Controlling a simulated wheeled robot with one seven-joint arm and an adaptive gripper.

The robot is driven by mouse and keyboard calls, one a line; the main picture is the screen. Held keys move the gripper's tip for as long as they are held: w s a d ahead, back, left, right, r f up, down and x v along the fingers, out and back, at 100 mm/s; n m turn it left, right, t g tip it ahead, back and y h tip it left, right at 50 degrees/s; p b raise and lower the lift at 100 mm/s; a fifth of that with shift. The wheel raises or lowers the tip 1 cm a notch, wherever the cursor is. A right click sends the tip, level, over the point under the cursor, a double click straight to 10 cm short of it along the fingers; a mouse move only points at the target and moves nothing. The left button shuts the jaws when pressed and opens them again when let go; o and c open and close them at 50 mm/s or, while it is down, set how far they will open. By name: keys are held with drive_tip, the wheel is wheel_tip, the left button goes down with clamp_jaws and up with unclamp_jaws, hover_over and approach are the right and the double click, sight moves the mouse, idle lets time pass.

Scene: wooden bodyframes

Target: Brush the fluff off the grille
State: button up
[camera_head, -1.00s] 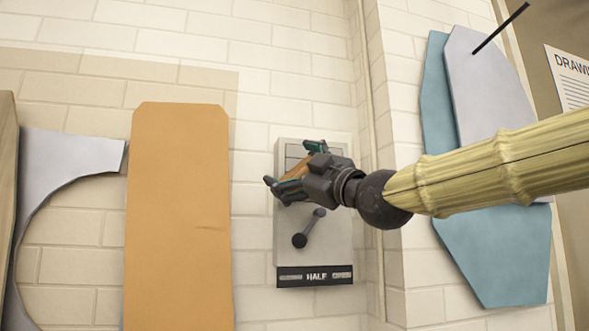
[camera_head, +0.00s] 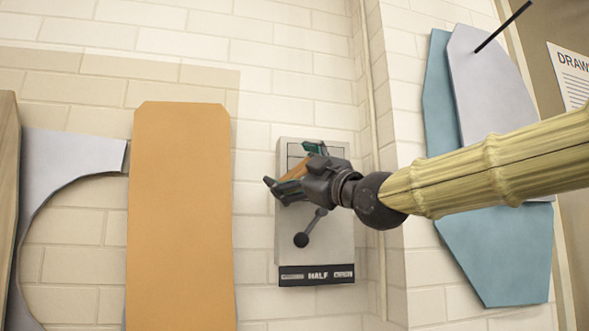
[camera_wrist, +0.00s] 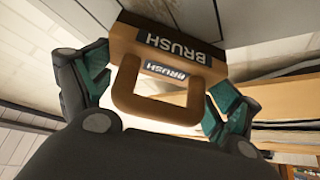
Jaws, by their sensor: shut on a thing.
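The brush (camera_wrist: 200,30) is a tan wooden block with a looped handle and dark labels reading BRUSH. In the wrist view my gripper (camera_wrist: 158,95) is shut on its handle, one teal-padded finger on each side. In the head view my gripper (camera_head: 292,170) is in front of the upper part of a grey wall unit (camera_head: 340,225), and a strip of the orange-brown brush (camera_head: 297,172) shows between the fingers. The grille seems to be on this unit, mostly hidden behind my gripper and brush. No fluff can be made out. The bristles are hidden.
A dark lever with a ball knob (camera_head: 301,240) sticks out of the unit below my gripper, above a black HALF label (camera_head: 317,275). An orange panel (camera_head: 180,210) stands to the left. Blue boards (camera_head: 500,250) hang on the wall to the right.

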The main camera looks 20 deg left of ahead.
drive_tip(key=shift+w+a, duration=0.15)
drive_tip(key=shift+w, duration=0.05)
idle(0.3)
drive_tip(key=shift+w+d+p, duration=0.15)
drive_tip(key=shift+w+d, duration=0.35)
drive_tip(key=shift+d, duration=0.3)
drive_tip(key=shift+w+d+p, duration=0.15)
drive_tip(key=shift+w+d, duration=0.3)
drive_tip(key=shift+d, duration=0.35)
drive_tip(key=w+d+p, duration=0.2)
drive_tip(key=w+d, duration=0.1)
drive_tip(key=d, duration=0.2)
drive_tip(key=shift+w+r+p, duration=0.2)
drive_tip(key=shift+w+p, duration=0.15)
drive_tip(key=shift+p, duration=0.05)
drive_tip(key=shift+d, duration=0.1)
drive_tip(key=shift+a+f+b, duration=0.15)
drive_tip(key=shift+a+b, duration=0.05)
drive_tip(key=shift+b, duration=0.5)
drive_tip(key=shift+s+a+b, duration=0.85)
drive_tip(key=shift+s+a, duration=0.05)
drive_tip(key=shift+a, duration=0.45)
drive_tip(key=shift+s+a+b, duration=0.85)
drive_tip(key=shift+s+a, duration=0.1)
drive_tip(key=shift+a, duration=0.35)
drive_tip(key=shift+s+a+b, duration=0.85)
drive_tip(key=shift+s+a, duration=0.05)
drive_tip(key=shift+a, duration=0.45)
